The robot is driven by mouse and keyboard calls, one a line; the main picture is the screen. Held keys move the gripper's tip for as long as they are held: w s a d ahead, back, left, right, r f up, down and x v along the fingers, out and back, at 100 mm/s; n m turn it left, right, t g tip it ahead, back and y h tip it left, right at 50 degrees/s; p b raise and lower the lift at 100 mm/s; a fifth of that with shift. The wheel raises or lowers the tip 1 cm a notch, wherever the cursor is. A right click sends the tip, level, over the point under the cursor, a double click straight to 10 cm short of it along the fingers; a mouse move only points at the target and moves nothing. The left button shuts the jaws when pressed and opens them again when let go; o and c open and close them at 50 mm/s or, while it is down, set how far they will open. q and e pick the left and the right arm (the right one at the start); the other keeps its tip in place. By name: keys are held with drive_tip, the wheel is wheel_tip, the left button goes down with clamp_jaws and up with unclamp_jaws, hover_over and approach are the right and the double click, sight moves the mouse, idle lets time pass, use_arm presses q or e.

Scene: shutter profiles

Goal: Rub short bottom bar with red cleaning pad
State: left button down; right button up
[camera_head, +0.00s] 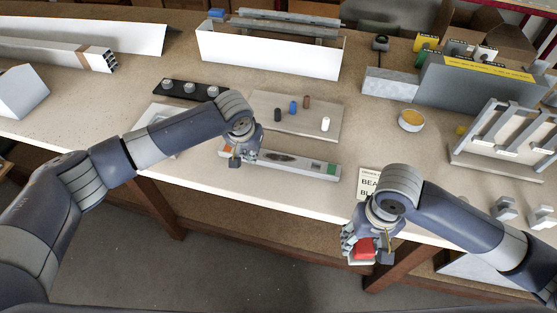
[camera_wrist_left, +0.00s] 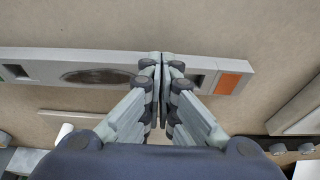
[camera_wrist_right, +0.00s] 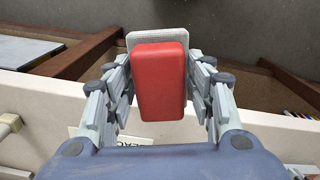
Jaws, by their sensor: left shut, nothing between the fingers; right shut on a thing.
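The short bottom bar (camera_head: 290,162) is a light grey bar with a dark smudge, an orange end and a green patch, lying on the bench near its front edge. The smudge and orange end also show in the left wrist view (camera_wrist_left: 100,75). My left gripper (camera_head: 238,160) is shut and empty over the bar near the orange end; its fingertips meet at the bar in the left wrist view (camera_wrist_left: 160,58). My right gripper (camera_head: 362,245) is shut on the red cleaning pad (camera_wrist_right: 158,82), which has a pale grey face. It holds the pad in front of the bench edge, apart from the bar.
A board (camera_head: 265,105) with several small coloured cylinders lies behind the bar. A black strip (camera_head: 178,90) with knobs is to its left. A printed card (camera_head: 369,181) lies near my right gripper. A yellow-topped round tin (camera_head: 411,120) and a slotted rack (camera_head: 500,140) stand at right.

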use_arm(q)
drive_tip(key=shift+r, duration=0.1)
use_arm(e)
drive_tip(key=shift+r, duration=0.1)
